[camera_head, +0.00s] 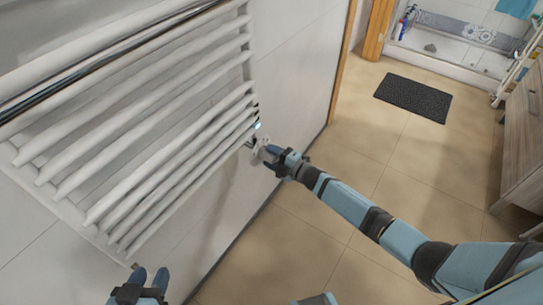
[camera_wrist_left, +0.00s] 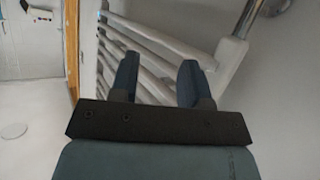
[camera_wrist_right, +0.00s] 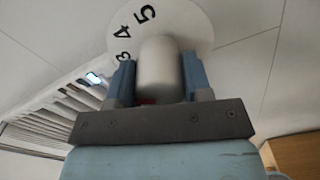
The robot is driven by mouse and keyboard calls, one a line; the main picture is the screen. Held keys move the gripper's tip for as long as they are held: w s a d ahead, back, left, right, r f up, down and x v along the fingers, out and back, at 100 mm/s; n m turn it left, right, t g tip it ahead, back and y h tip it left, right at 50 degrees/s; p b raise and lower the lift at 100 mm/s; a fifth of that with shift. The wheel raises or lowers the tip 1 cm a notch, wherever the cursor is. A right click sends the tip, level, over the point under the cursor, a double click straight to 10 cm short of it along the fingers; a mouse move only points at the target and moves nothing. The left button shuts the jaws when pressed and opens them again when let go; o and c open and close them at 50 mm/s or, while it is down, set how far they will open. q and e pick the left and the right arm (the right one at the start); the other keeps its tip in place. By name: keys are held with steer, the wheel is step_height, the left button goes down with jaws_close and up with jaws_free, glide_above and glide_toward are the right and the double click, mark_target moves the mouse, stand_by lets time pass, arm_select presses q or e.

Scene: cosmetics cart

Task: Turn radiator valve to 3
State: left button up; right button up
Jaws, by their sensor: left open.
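The radiator valve is a pale rounded knob (camera_wrist_right: 160,68) in front of a white round dial (camera_wrist_right: 198,28) with black numbers; 5, 4 and 3 show in the right wrist view. A small red patch shows low on the knob, partly hidden by the gripper. My right gripper (camera_wrist_right: 161,82) has one finger on each side of the knob, close against it. In the head view my right gripper (camera_head: 268,157) is at the white dial (camera_head: 258,152), below the radiator's right end. My left gripper (camera_head: 150,279) is open and empty; it also shows in the left wrist view (camera_wrist_left: 158,62).
The white towel radiator (camera_head: 150,125) with several bars fills the left side of the head view, close to both grippers. A wooden door frame (camera_head: 345,55), dark mat (camera_head: 413,97) and wooden cabinet (camera_head: 522,135) stand farther off. The tiled floor between is clear.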

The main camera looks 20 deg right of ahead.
steer(key=o, duration=0.4)
arm_select(q)
steer(key=shift+r, duration=0.1)
arm_select(e)
steer(key=shift+o, duration=0.2)
arm_select(q)
steer(key=shift+w+r, duration=0.1)
arm_select(e)
steer(key=shift+s+d, duration=0.25)
steer(key=shift+s, duration=0.1)
arm_select(q)
steer(key=shift+s+a+f+g+y+p, duration=0.3)
steer(key=shift+s+a+f+p, duration=0.15)
steer(key=shift+p, duration=0.7)
arm_select(e)
steer(key=v, duration=1.3)
arm_select(q)
steer(key=shift+w+r, duration=0.1)
